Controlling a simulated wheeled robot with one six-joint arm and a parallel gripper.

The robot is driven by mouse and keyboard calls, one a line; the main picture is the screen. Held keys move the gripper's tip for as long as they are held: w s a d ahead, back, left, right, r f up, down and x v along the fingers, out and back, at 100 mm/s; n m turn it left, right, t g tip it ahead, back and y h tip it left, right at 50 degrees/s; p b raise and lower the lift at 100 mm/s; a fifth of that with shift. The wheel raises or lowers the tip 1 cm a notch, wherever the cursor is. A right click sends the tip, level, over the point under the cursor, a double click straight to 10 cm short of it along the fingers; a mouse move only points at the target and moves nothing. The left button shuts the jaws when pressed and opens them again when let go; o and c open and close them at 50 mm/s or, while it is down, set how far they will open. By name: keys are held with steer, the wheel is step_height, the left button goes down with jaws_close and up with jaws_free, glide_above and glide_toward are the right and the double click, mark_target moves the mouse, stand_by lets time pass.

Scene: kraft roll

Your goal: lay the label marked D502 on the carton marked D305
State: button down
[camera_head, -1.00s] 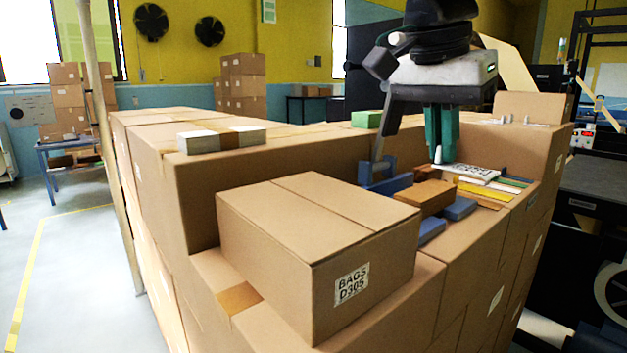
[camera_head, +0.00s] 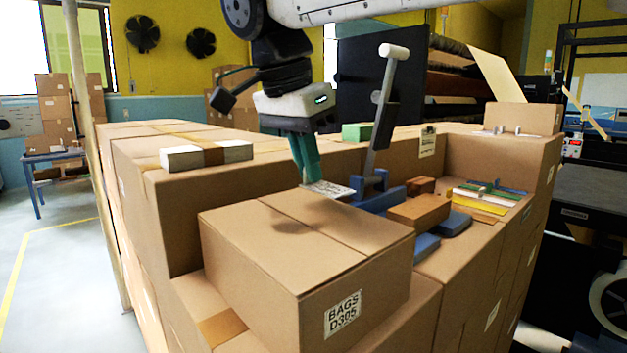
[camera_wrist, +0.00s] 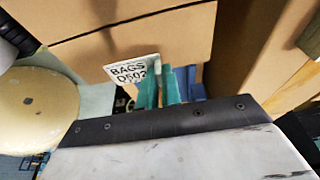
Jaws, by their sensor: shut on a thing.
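The carton marked D305 (camera_head: 300,262) stands at the front of the stack, closed, with its printed label (camera_head: 342,314) on its front face. My gripper (camera_head: 310,182) has green fingers and is shut on a white label (camera_head: 332,190), held above the far edge of that carton. In the wrist view the held label (camera_wrist: 133,71) reads BAGS D502, and the green fingers (camera_wrist: 158,92) grip its right part. A brown carton top (camera_wrist: 110,40) lies beyond the label there. A dark soft shadow falls on the D305 carton's top.
Brown blocks (camera_head: 420,208), blue pieces (camera_head: 453,222) and coloured strips (camera_head: 482,200) lie further right. A white-and-brown bundle (camera_head: 206,155) sits at left.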

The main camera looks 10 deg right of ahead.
steer(key=shift+f, duration=1.45)
steer(key=c, duration=1.6)
jaws_free()
steer(key=shift+f, duration=0.15)
steer(key=v, duration=1.2)
steer(key=shift+d, duration=0.15)
